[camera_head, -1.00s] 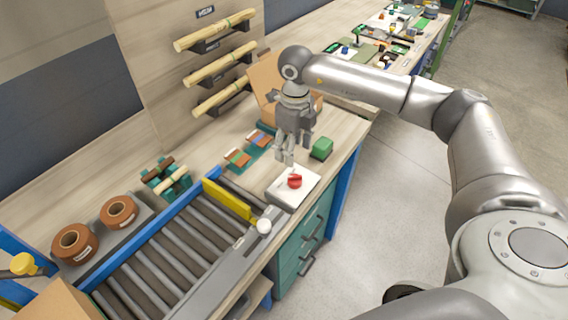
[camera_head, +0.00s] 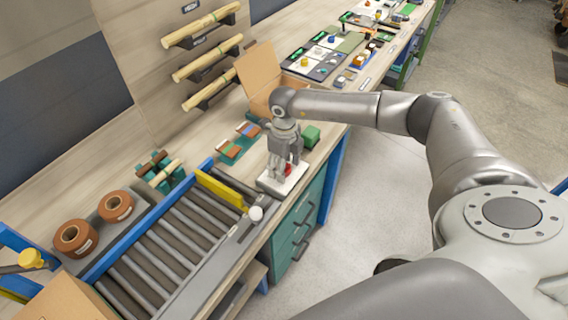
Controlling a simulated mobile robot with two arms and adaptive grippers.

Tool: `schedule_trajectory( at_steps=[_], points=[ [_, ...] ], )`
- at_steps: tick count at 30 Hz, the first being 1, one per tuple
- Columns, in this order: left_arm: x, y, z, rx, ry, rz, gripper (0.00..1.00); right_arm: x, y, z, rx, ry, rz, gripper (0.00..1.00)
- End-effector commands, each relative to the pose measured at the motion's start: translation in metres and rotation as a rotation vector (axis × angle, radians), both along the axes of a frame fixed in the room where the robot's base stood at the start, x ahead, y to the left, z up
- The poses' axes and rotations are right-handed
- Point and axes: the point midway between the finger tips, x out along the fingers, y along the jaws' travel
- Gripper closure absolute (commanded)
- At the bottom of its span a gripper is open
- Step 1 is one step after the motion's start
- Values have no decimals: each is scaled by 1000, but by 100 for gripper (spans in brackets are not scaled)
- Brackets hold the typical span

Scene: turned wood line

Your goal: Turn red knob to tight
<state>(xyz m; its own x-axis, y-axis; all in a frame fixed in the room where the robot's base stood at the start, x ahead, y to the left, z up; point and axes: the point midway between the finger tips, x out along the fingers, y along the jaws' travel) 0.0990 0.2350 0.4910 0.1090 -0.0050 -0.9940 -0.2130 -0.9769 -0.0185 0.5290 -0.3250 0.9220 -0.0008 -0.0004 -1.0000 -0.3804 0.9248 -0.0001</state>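The red knob (camera_head: 288,169) sits on a white plate (camera_head: 268,186) at the front edge of the workbench. Most of the knob is hidden behind my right gripper (camera_head: 282,172), with a patch of red showing to the right of the fingers. My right gripper points down, with its fingertips low over the plate and at the knob. I cannot tell whether the fingers touch the knob or have shut on it. Any marks on the plate are too small or covered. My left gripper is not in view.
A green block (camera_head: 311,136) and an open cardboard box (camera_head: 262,75) stand behind the plate. A roller conveyor (camera_head: 180,240) with a yellow bar (camera_head: 219,190) and a white ball-shaped knob (camera_head: 256,213) lies to the left. Teal drawers (camera_head: 293,234) are below.

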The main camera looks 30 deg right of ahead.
Motion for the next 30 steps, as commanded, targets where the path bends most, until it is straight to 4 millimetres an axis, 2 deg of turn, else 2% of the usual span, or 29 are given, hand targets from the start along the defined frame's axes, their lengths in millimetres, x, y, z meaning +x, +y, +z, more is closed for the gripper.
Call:
schedule_trajectory(
  at_steps=[2,6,12,22,30],
  points=[
    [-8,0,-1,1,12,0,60,0,0,0,0,0,0,44],
    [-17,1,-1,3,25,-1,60,0,0,0,0,0,0,62],
    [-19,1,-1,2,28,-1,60,0,0,1,1,0,0,88],
    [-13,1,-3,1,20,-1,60,0,0,0,1,0,-45,88],
    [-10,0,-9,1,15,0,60,0,1,0,2,-2,-216,88]
  ],
)
